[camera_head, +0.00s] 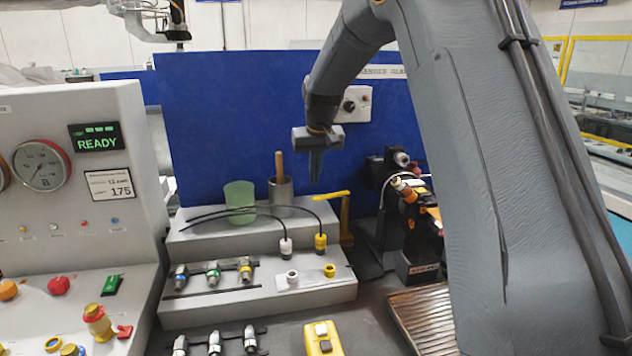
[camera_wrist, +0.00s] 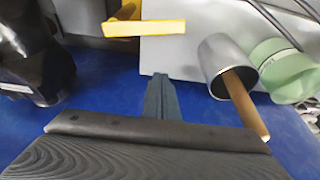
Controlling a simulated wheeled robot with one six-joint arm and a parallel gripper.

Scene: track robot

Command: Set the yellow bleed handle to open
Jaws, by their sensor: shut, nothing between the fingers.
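The yellow bleed handle (camera_head: 322,196) is a flat bar lying roughly level on top of a yellow post, at the right end of the grey stepped block. In the wrist view the yellow handle (camera_wrist: 145,28) lies across the top, beyond my fingertips. My gripper (camera_head: 316,172) points down, above and slightly left of the handle, in front of the blue panel. Its fingers are shut with nothing between them. In the wrist view my gripper (camera_wrist: 161,80) is apart from the handle. The handle's pivot is partly out of frame there.
A metal cup (camera_head: 281,190) with a wooden stick and a green cup (camera_head: 239,200) stand left of the handle. Dark fittings (camera_head: 395,200) stand close on its right. Two cables (camera_head: 250,211) arch over the block. The blue panel (camera_head: 230,110) rises behind.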

